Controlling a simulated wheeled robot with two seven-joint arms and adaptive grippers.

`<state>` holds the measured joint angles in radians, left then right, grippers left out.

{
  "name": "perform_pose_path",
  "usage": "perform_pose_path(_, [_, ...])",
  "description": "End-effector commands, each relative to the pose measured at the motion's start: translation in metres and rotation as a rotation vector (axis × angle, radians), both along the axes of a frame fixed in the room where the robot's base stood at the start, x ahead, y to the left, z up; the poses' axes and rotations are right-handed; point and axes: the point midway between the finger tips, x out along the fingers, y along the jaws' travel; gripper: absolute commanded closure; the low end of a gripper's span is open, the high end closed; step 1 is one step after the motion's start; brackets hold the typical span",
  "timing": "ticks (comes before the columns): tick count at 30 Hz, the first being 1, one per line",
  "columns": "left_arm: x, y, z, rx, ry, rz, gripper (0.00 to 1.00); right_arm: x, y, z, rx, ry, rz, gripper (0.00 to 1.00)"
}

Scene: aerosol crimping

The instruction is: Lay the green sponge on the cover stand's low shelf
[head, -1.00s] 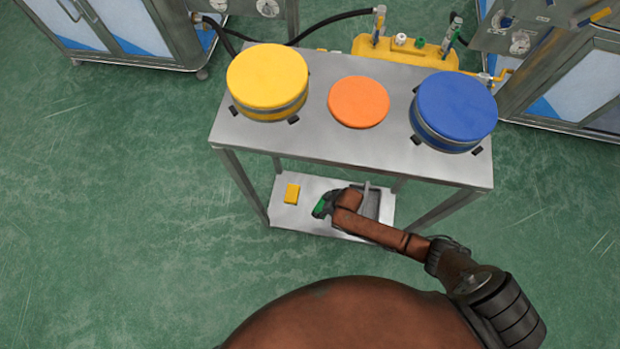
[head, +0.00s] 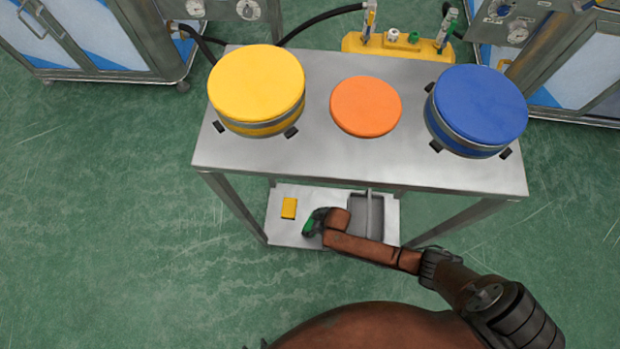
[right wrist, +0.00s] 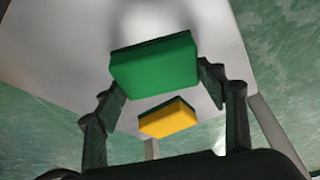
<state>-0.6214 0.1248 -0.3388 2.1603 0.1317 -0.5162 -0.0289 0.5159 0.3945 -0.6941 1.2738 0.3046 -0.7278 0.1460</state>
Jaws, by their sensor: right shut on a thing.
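The green sponge (right wrist: 155,68) is between the fingers of my right gripper (right wrist: 165,85), which is shut on it. In the head view the right gripper (head: 311,222) and the green sponge (head: 309,226) are over the low shelf (head: 283,231) of the cover stand (head: 300,158). Whether the sponge touches the shelf cannot be told. A yellow sponge (head: 289,208) lies on the shelf to the left of the gripper, and it shows beyond the green one in the right wrist view (right wrist: 168,118). My left gripper is not in view.
A grey tray (head: 358,222) with a divider is on the shelf to the right, partly behind my arm. The stand's top holds a yellow cover (head: 256,84), an orange disc (head: 365,106) and a blue cover (head: 480,104). The top and legs (head: 237,205) bound the shelf.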

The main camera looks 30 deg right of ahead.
Motion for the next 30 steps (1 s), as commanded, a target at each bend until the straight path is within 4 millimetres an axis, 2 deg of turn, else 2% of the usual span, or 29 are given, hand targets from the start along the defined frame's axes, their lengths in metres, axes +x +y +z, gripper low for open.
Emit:
perform_pose_path(11, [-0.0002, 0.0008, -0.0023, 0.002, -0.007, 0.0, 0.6, 0.0006, 0.0001, -0.0032, 0.001, -0.001, 0.0, 0.48])
perform_pose_path(12, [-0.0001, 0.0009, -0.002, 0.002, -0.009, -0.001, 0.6, 0.0008, 0.0, -0.0021, 0.0, -0.002, 0.0, 0.33])
perform_pose_path(18, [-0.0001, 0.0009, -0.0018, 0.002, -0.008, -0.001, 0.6, 0.0008, -0.0001, -0.0018, 0.0, -0.002, 0.0, 0.19])
perform_pose_path(30, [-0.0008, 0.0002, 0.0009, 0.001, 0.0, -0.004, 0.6, 0.001, -0.0004, 0.0041, 0.0, -0.004, 0.0, 0.18])
